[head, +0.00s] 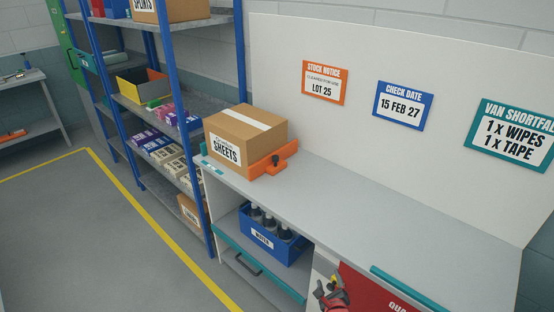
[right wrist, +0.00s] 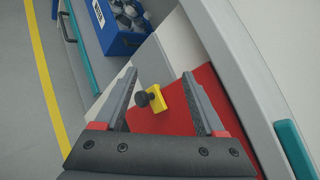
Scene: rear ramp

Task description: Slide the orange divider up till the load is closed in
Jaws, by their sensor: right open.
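I cannot tell if the divider touches the box. My right gripper (head: 330,291) is low at the front of the bench, well away from the divider. In the right wrist view my right gripper (right wrist: 159,75) is open and empty. A yellow piece with a black knob (right wrist: 152,97) on a red panel shows between its fingers. My left gripper is not in view.
A blue crate of bottles (head: 262,238) sits on the shelf under the worktop. A teal strip (head: 408,290) runs along the worktop's front right edge. A blue-framed shelf rack (head: 172,75) stands left of the bench. The worktop right of the divider is clear.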

